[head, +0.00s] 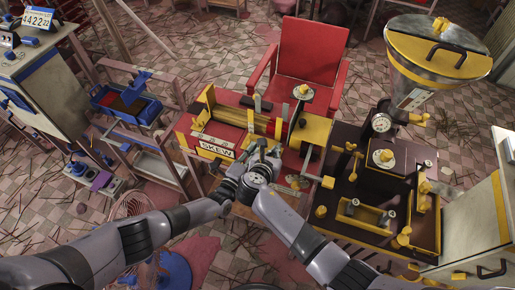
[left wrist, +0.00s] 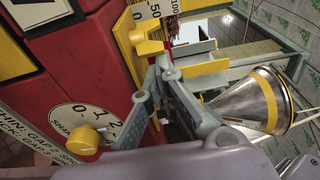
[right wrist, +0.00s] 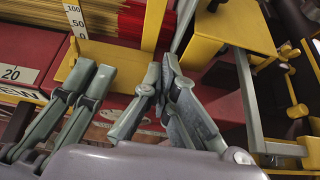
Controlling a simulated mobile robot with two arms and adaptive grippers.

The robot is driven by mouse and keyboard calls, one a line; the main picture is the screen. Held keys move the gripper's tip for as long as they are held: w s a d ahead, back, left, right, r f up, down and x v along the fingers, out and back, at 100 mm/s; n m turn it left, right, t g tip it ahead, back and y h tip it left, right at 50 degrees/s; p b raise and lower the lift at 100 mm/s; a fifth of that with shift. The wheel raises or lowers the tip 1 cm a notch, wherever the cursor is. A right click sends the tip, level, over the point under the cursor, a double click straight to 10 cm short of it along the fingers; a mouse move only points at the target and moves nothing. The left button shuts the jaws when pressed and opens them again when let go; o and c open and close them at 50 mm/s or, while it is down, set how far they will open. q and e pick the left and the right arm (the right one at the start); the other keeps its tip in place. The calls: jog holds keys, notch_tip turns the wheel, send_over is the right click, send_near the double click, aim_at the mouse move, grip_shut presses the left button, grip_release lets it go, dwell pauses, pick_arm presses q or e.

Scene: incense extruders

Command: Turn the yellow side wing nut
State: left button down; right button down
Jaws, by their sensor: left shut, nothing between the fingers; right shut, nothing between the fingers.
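A yellow part with a winged shape (left wrist: 147,44), possibly the side wing nut, sticks out from the machine's yellow frame in the left wrist view. My left gripper (head: 252,151) is at the front of the red and yellow extruder (head: 214,151). In the left wrist view its fingertips (left wrist: 165,64) are together and empty, just beside that yellow part; I cannot tell whether they touch it. My right gripper (head: 272,153) is close to the right of the left one. In the right wrist view its fingertips (right wrist: 165,68) are together and empty in front of the yellow frame.
A round yellow knob (left wrist: 86,138) sits on a dial below the left fingers. A dark bench (head: 338,226) with yellow fittings stands right of the extruder, near my right arm. A red chair (head: 311,48) is behind. A metal hopper with a yellow lid (head: 438,45) stands back right.

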aim_at(237, 149)
pick_arm(q)
jog(key=shift+a, duration=0.15)
jog(key=shift+w+a, duration=0.15)
jog(key=shift+a, duration=1.8)
jog(key=shift+w+a, duration=0.45)
jog(key=shift+a, duration=0.05)
jog(key=shift+w+a+m+g+h, duration=0.1)
jog(key=shift+w+m+g+h, duration=0.15)
jog(key=shift+m+h, duration=0.25)
jog(key=shift+w+a+f+m+g+h, duration=0.1)
jog(key=shift+a+f+m+g+h, duration=0.1)
jog(key=shift+m+g+h, duration=0.3)
jog(key=shift+a+f+m+g+h, duration=0.15)
jog(key=shift+m+g+h, duration=0.1)
jog(key=shift+h, duration=0.35)
jog(key=shift+d, duration=0.1)
